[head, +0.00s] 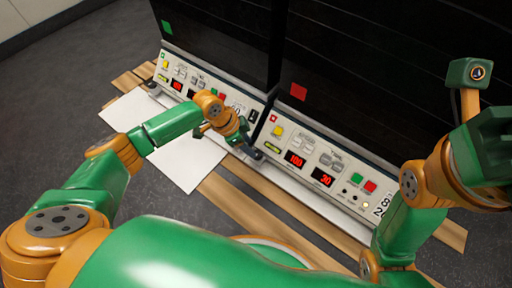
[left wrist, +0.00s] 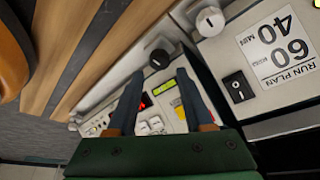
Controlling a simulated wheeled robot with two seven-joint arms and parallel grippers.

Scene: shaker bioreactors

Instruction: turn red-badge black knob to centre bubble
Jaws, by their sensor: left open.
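The right machine carries a red badge (head: 298,91) on its dark front, above a pale control panel (head: 318,165) with red displays. A black knob (left wrist: 160,58) shows in the left wrist view at the panel's lower edge. My left gripper (head: 250,149) is at that machine's near left corner. Its fingers (left wrist: 160,66) are open, with the knob between and just beyond their tips; contact cannot be told. A yellow-green strip (head: 272,148), perhaps the bubble vial, is on the panel; the bubble is too small to read. My right gripper (head: 490,142) is raised at the right edge, its jaws unclear.
A second machine with a green badge (head: 167,27) stands to the left. A white sheet (head: 180,160) lies over wooden slats (head: 245,205) in front. In the left wrist view, a white knob (left wrist: 210,20) and a run-plan card (left wrist: 277,45) are close by on the neighbouring panel.

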